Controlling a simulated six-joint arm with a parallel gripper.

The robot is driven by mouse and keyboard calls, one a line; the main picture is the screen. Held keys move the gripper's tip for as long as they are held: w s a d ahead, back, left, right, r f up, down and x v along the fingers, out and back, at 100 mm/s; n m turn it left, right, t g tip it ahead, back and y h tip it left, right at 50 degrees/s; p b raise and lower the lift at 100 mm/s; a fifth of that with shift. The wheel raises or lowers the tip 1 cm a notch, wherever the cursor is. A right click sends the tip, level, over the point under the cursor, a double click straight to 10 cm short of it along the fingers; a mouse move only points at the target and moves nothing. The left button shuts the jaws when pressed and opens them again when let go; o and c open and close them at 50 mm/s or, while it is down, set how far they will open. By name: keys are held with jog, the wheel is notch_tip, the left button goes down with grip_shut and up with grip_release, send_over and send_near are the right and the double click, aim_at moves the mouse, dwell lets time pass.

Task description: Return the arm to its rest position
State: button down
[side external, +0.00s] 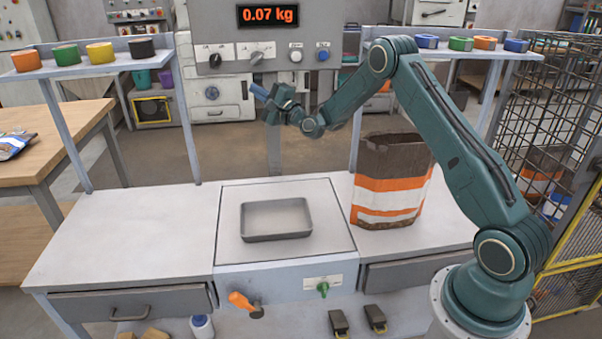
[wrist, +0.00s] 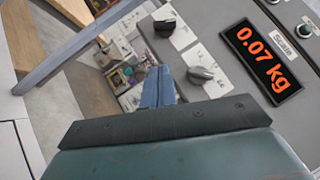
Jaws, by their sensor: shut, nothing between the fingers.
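My gripper (side external: 258,90) is raised in front of the machine's control panel in the side external view, well above the bench. Its blue fingers are together with nothing between them. In the wrist view the shut fingers (wrist: 158,86) point past the panel's edge, beside the knobs. My arm rises from its base at the lower right and bends over to the left at the top. The gripper touches nothing that I can see.
The panel display (side external: 268,15) reads 0.07 kg. An empty grey tray (side external: 277,237) sits on the central plate. A striped brown, orange and white bag (side external: 392,185) stands upright right of it. A wire cage (side external: 555,120) is at the right. The bench's left part is clear.

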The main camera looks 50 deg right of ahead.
jog(key=s+a+r+n+g+y, duration=0.4)
jog(key=a+r+n, duration=0.35)
jog(key=a, duration=0.25)
jog(key=s+a+r+n+g, duration=0.3)
jog(key=s+a+n, duration=0.4)
jog(key=s, duration=0.3)
jog(key=s+f+n+g+h, duration=0.1)
jog(key=s+f+n+g, duration=0.1)
jog(key=s, duration=1)
jog(key=s+f+n+g+h, duration=0.1)
jog(key=s+f+n+g, duration=0.1)
jog(key=s, duration=0.9)
jog(key=s+f+n+g+h, duration=0.1)
jog(key=s+f+n+g, duration=0.1)
jog(key=s, duration=1)
jog(key=n+g, duration=0.1)
jog(key=g, duration=0.1)
jog(key=shift+s+a+f+g, duration=0.25)
jog(key=shift+s+f+g, duration=0.05)
jog(key=shift+s+f, duration=0.05)
jog(key=shift+w, duration=0.15)
